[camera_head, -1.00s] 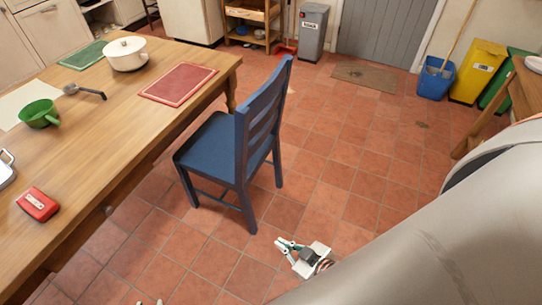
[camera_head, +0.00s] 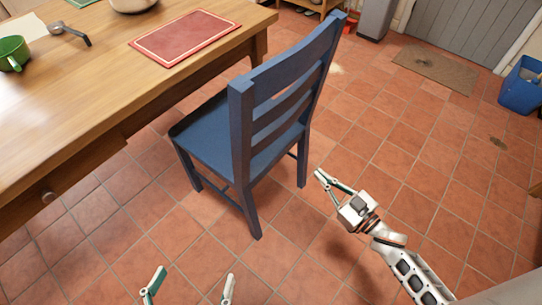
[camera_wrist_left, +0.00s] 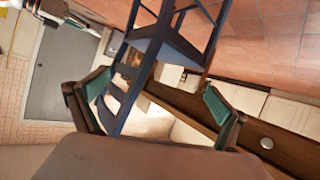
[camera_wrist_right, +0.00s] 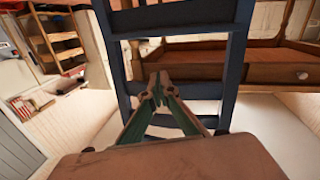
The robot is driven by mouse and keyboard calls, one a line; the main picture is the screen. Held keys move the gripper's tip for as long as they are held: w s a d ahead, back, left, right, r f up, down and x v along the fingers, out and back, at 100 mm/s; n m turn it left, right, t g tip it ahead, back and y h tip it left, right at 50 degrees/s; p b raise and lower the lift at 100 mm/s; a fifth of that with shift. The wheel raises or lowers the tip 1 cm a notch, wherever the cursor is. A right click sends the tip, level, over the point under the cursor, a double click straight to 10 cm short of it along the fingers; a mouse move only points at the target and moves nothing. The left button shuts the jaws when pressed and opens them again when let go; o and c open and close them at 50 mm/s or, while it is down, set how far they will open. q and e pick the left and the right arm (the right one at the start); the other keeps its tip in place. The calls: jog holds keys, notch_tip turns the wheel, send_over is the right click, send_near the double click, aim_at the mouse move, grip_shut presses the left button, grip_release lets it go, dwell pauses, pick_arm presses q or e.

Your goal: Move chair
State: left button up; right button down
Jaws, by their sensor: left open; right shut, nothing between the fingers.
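A blue wooden chair (camera_head: 240,135) stands upright on the tiled floor beside the table, its slatted back toward me and to the right. My left gripper (camera_head: 190,285) is open at the bottom of the head view, in front of the chair and apart from it. In the left wrist view the chair (camera_wrist_left: 165,45) shows beyond the open fingers (camera_wrist_left: 160,105). My right gripper (camera_head: 325,182) is shut and empty, just right of the chair's back legs. In the right wrist view its closed fingers (camera_wrist_right: 158,95) point at the chair's back (camera_wrist_right: 180,18); contact cannot be told.
A wooden table (camera_head: 100,95) stands left of the chair, with a red placemat (camera_head: 185,38), a green cup (camera_head: 12,52) and a ladle (camera_head: 70,32) on it. A doormat (camera_head: 437,68) and blue bin (camera_head: 522,85) are at the right.

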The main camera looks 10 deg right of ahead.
notch_tip(320, 180, down, 9)
jog(key=w+g+y+b, duration=0.1)
jog(key=g+y+b, duration=0.1)
jog(key=y+b, duration=0.15)
pick_arm(q)
jog(key=d+n, duration=0.1)
jog(key=d+f+n+b, duration=0.1)
jog(key=d+n+b, duration=0.1)
jog(key=shift+s+d+f+h, duration=0.15)
jog(key=shift+d+f+h, duration=0.15)
jog(key=shift+f, duration=0.1)
pick_arm(e)
jog(key=w+a+n, duration=0.1)
jog(key=w+a, duration=0.7)
jog(key=w, duration=0.4)
pick_arm(q)
jog(key=shift+a, duration=0.1)
pick_arm(e)
jog(key=shift+w, duration=0.15)
